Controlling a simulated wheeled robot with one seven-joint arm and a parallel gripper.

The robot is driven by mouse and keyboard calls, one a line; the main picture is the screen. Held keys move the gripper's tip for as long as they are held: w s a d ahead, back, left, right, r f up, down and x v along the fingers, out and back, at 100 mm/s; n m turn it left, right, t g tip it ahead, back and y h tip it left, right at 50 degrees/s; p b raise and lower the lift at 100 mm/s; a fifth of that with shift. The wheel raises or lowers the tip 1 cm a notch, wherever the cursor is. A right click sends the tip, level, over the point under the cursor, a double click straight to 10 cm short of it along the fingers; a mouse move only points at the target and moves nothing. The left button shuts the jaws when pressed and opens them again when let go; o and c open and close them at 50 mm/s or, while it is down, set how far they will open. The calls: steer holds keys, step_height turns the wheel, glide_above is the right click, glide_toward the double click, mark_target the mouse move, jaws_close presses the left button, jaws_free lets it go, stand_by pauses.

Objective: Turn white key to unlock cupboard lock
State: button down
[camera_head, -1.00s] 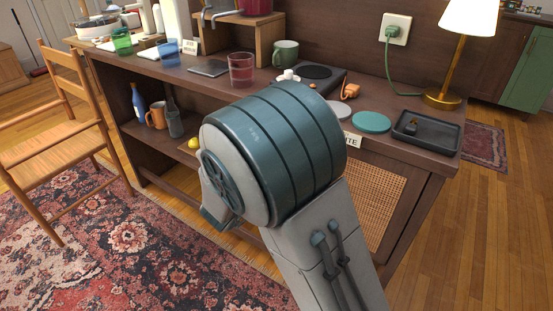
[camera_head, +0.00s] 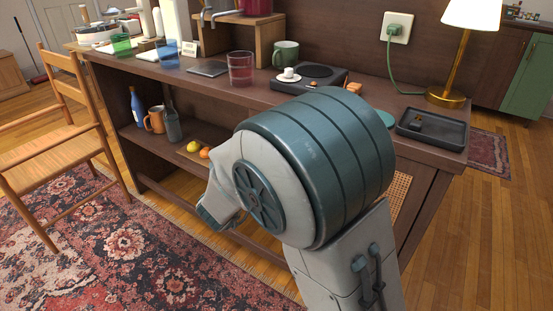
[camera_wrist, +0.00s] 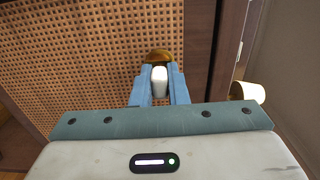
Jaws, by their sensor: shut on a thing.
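The white key (camera_wrist: 159,76) shows in the wrist view between the two blue fingers of my gripper (camera_wrist: 159,88), which is shut on it. A brass lock piece (camera_wrist: 158,56) is right behind the key; the key points at it, but how deep it sits is hidden. The cupboard door has a woven cane panel (camera_wrist: 90,50) with a dark wood frame (camera_wrist: 196,40) to the right. In the head view, my arm hides the gripper, key and lock, and only a strip of the cane panel (camera_head: 399,190) shows.
The dark wood counter (camera_head: 205,82) holds a red glass (camera_head: 240,68), a hot plate (camera_head: 308,78), a black tray (camera_head: 432,129) and a lamp (camera_head: 447,90). Fruit (camera_head: 194,147) lies on the lower shelf. A wooden chair (camera_head: 50,150) stands left. A white and gold object (camera_wrist: 247,92) is near my gripper's right.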

steer(key=shift+w+d+r, duration=0.1)
steer(key=shift+d+r, duration=0.1)
steer(key=c, duration=1.3)
jaws_free()
steer(key=shift+c, duration=0.2)
steer(key=shift+f, duration=0.1)
steer(key=o, duration=0.4)
steer(key=shift+a+f, duration=0.1)
steer(key=v, duration=0.7)
steer(key=shift+b, duration=0.3)
